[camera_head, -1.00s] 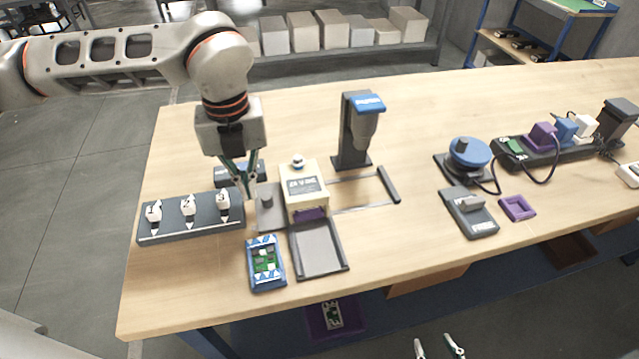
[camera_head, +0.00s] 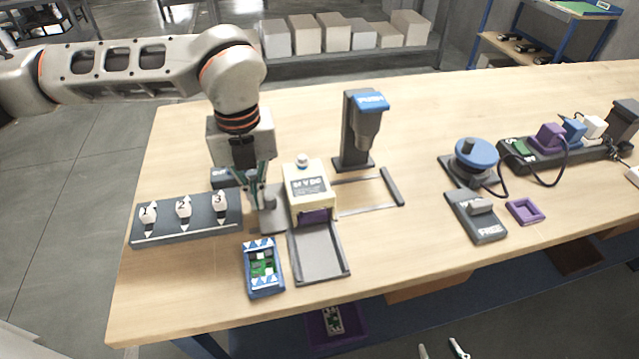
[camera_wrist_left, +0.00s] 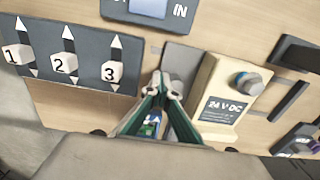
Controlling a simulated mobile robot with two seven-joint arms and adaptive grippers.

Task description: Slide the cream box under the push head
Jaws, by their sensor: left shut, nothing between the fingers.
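The cream box (camera_head: 311,184), labelled 24 V DC, stands upright at the left end of two rails (camera_head: 368,211). It shows right of my fingers in the left wrist view (camera_wrist_left: 221,97). The push head (camera_head: 367,126) hangs from a dark post with a blue PUSH top, right of and behind the box. My left gripper (camera_head: 262,203) is shut and empty, pointing down at the grey plate (camera_head: 270,222) left of the box. It looks apart from the box. Fingertips of my right gripper (camera_head: 441,350) show apart at the bottom edge.
A grey tray (camera_head: 345,268) lies in front of the box. A blue-edged tray of parts (camera_head: 249,283) lies left of it. A panel with three numbered sliders (camera_head: 147,239) lies left of my gripper. A blue knob (camera_head: 475,151) and lever block (camera_head: 484,231) stand right. Bare table lies beyond the rails.

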